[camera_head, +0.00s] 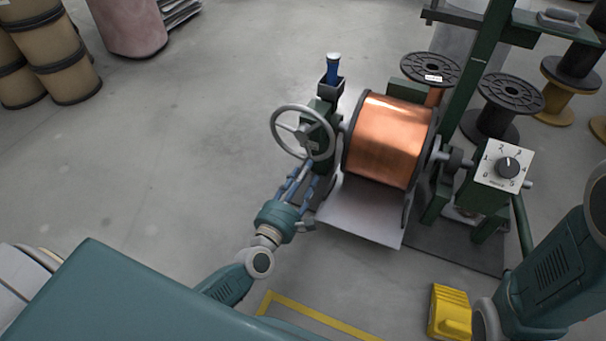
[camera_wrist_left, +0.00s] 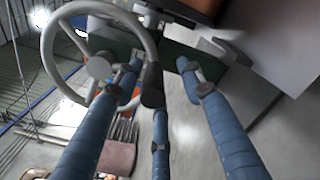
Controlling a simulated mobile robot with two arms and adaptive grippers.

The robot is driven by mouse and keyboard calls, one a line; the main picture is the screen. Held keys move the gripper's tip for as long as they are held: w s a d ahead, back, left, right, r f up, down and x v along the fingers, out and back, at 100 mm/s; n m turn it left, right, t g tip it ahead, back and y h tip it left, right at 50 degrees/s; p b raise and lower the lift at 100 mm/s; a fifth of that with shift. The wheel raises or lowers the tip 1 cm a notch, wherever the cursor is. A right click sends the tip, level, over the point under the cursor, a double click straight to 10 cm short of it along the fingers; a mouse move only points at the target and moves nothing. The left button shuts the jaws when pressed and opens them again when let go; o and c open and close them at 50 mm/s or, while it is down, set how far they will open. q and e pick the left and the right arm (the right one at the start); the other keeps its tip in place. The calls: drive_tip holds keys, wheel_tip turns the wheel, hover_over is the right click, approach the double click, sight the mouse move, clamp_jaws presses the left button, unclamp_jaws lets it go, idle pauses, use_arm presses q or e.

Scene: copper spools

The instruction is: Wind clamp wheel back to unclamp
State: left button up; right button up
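The clamp wheel (camera_head: 302,132) is a grey spoked handwheel on the left side of a dark green stand, left of the copper spool (camera_head: 388,140). My left gripper (camera_head: 302,172) reaches up to the wheel's lower edge. In the left wrist view the wheel (camera_wrist_left: 57,75) fills the upper left. The blue fingers of my left gripper (camera_wrist_left: 157,75) are spread apart there, with the left finger and the middle one close to the rim. I cannot tell whether they touch it. My right gripper is out of view; only part of that arm shows at the lower right.
A dial box (camera_head: 502,167) stands right of the spool. Dark empty-looking reels (camera_head: 510,92) stand behind it. A yellow block (camera_head: 450,312) is on the floor at the front right. Barrels (camera_head: 45,50) stand at the far left. The floor left of the wheel is clear.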

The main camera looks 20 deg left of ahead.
use_arm(q)
drive_tip(key=shift+a+r, duration=0.1)
drive_tip(key=shift+s, duration=0.15)
drive_tip(key=s, duration=0.7)
drive_tip(key=shift+a, duration=0.1)
